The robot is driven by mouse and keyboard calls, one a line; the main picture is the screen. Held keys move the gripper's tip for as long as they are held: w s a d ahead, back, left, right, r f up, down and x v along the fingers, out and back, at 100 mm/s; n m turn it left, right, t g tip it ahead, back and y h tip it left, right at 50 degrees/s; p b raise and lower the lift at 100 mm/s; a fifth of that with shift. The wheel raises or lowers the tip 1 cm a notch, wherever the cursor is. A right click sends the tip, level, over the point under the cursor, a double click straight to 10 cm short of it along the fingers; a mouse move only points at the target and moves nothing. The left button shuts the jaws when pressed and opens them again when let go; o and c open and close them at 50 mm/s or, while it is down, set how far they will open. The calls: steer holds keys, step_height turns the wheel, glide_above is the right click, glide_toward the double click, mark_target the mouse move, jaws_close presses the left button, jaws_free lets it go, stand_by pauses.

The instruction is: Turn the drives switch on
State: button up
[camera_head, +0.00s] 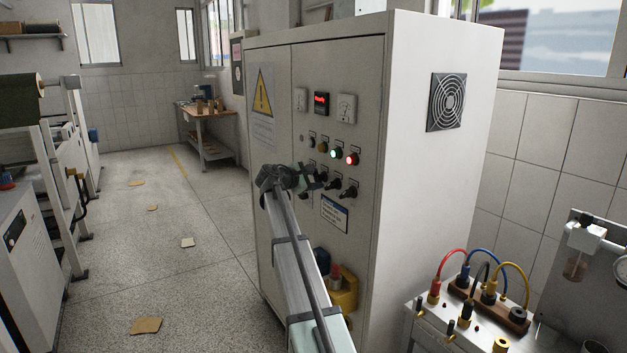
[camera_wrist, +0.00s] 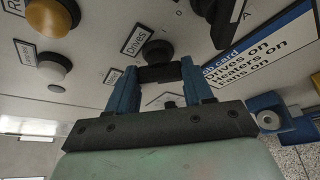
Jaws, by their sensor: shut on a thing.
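The drives switch (camera_wrist: 157,50) is a black rotary knob beside a label reading "Drives" (camera_wrist: 136,40) in the wrist view. My gripper (camera_wrist: 158,73) has its two blue fingers on either side of the knob and is shut on it. In the head view my gripper (camera_head: 308,179) reaches the front of the grey control cabinet (camera_head: 440,50) and hides the drives switch there. The knob's exact pointer angle is hard to read. A job card (camera_wrist: 262,48) on the panel reads "Drives on, Heaters on, Fans on".
Other black knobs (camera_head: 349,193) sit close to the right of my gripper. Above are a green lamp (camera_head: 332,154), a red lamp (camera_head: 352,159), a red display (camera_head: 321,103) and a meter (camera_head: 346,108). A bench with coloured cables (camera_head: 470,290) stands at right.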

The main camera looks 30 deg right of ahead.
steer(key=m+t, duration=0.1)
steer(key=m+h, duration=0.1)
steer(key=m, duration=0.1)
steer(key=shift+s+f+t, duration=0.15)
steer(key=shift+f+t, duration=0.05)
steer(key=shift+t, duration=0.2)
steer(key=m+t+h, duration=0.1)
steer(key=m, duration=0.3)
steer(key=shift+f, duration=0.1)
steer(key=m+h, duration=0.2)
steer(key=m, duration=0.3)
steer(key=shift+f, duration=0.15)
steer(key=shift+m+g+h, duration=0.3)
steer(key=shift+m+h, duration=0.6)
steer(key=shift+m, duration=1.8)
steer(key=o, duration=1)
steer(key=shift+o, duration=0.2)
steer(key=v, duration=1.3)
steer(key=shift+a+f, duration=0.3)
steer(key=shift+a, duration=0.1)
